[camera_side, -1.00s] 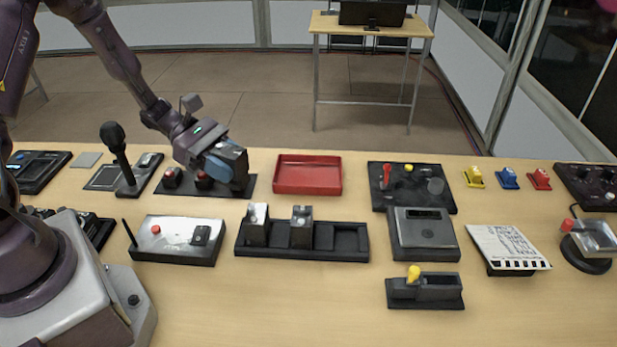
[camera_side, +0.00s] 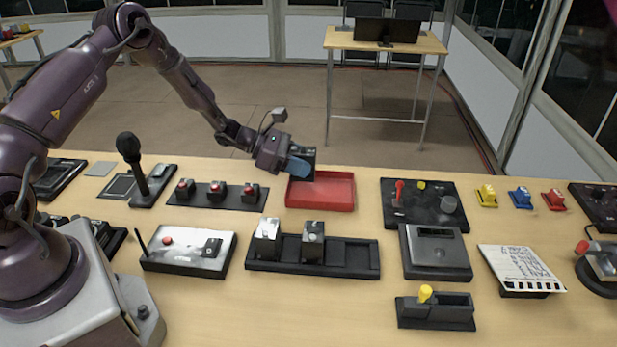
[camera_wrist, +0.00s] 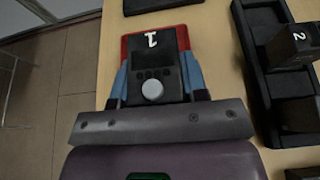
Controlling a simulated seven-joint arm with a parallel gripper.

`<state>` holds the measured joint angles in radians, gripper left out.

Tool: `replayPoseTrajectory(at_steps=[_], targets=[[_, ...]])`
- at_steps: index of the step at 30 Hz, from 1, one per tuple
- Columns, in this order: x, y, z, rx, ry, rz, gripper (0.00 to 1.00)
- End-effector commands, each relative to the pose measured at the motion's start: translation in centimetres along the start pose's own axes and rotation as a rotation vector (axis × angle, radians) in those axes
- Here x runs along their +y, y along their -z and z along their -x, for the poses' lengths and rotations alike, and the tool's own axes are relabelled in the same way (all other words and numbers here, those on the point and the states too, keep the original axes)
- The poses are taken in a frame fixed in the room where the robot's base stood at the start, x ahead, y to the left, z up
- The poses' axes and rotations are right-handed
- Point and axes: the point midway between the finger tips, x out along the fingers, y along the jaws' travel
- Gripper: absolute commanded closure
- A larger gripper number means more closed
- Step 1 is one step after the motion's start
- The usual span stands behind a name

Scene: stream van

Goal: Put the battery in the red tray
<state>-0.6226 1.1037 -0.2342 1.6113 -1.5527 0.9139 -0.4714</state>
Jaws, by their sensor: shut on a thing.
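My gripper (camera_side: 300,166) has blue fingers and is shut on a dark battery (camera_wrist: 154,72). The battery carries a white "1" and a round grey spot in the wrist view. In the side view my gripper and the battery are at the left part of the red tray (camera_side: 335,200). In the wrist view the tray's red rim (camera_wrist: 183,36) shows around the far end of the battery. I cannot tell whether the battery touches the tray floor. The tray looks otherwise empty in the side view.
A black charger rack (camera_side: 350,268) in front holds two more batteries, one at its left end (camera_side: 267,240) and one beside it (camera_side: 313,243). A strip with red buttons (camera_side: 217,194) lies left of the tray. A black control panel (camera_side: 425,210) stands right.

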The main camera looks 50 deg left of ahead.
Motion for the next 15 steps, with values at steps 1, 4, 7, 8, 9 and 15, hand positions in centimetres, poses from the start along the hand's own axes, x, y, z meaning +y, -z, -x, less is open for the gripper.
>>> replayPoseTrajectory(at_steps=[1, 4, 7, 8, 9, 15], targets=[[0.5, 0.6, -0.7, -0.002, 0.001, 0.000, 0.92], [1.1, 1.1, -1.4, -0.002, 0.000, -0.001, 0.92], [1.4, 1.4, -1.8, -0.003, 0.000, -0.001, 0.92], [1.5, 1.6, -1.9, -0.003, 0.001, -0.001, 0.92], [1.7, 1.8, -2.2, -0.003, 0.000, -0.001, 0.92], [1.8, 4.3, -3.3, -0.001, 0.000, 0.000, 0.92]])
